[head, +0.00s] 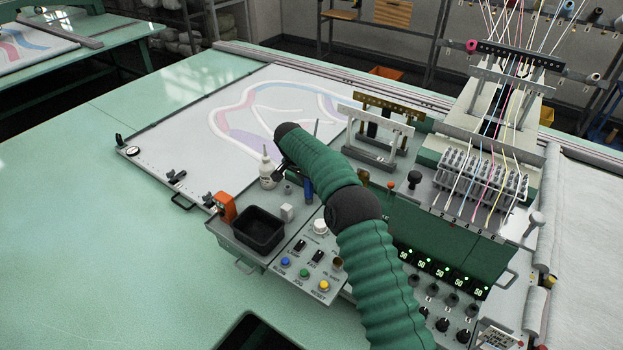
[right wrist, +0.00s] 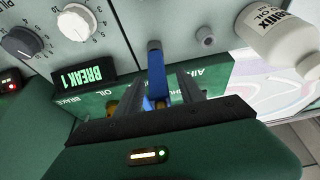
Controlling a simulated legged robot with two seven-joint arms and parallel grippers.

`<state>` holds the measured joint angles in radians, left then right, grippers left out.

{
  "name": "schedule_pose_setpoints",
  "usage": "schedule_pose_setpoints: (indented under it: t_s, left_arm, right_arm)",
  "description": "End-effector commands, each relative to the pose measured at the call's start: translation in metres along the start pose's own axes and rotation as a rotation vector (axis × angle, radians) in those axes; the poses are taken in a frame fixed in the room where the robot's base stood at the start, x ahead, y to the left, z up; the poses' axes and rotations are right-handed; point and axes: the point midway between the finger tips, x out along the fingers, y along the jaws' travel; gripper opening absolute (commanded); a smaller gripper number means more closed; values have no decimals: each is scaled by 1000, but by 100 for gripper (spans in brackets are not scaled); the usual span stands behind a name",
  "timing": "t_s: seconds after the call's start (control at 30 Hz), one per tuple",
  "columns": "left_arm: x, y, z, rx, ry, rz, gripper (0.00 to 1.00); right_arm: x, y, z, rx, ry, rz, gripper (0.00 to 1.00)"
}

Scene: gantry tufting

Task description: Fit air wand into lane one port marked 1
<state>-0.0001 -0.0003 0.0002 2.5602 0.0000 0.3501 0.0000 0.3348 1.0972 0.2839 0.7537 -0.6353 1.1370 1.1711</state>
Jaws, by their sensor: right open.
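The air wand, which I take to be the blue-handled tool, stands on the grey console in the head view (head: 309,189). In the right wrist view the blue wand (right wrist: 156,72) lies between the two dark fingers of my right gripper (right wrist: 160,88). The fingers are open, with the wand between them; contact cannot be told. In the head view my green sleeve hides most of this gripper. A row of pale thread blocks (head: 482,176) stands on the tufting head at the right, above small numbers. I cannot make out the lane one port. My left gripper is not in view.
A white oil bottle (head: 267,169) stands close to my right gripper. A black tray (head: 259,229), an orange device (head: 224,206) and coloured buttons (head: 324,286) sit nearby. The green table (head: 120,260) is clear at left.

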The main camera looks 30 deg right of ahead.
Motion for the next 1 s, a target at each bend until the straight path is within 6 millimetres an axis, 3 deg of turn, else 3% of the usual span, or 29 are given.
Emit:
schedule_pose_setpoints:
  t_s: [0.07, 0.4, 0.57, 0.6, 0.73, 1.0]
  left_arm:
    - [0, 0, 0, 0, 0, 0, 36]
    - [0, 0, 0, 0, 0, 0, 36]
    - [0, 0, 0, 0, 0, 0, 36]
    - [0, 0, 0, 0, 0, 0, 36]
    - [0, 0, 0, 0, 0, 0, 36]
    - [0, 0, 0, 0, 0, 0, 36]
  right_arm:
    - [1, 0, 0, 0, -1, 0, 44]
    - [1, 2, -3, 1, -2, -2, 0]
    - [2, 2, -3, 1, 0, 0, 0]
    - [2, 2, -3, 1, 0, 0, 16]
    - [2, 2, -3, 1, -1, 0, 0]
    - [2, 2, -2, 1, -3, -1, 0]
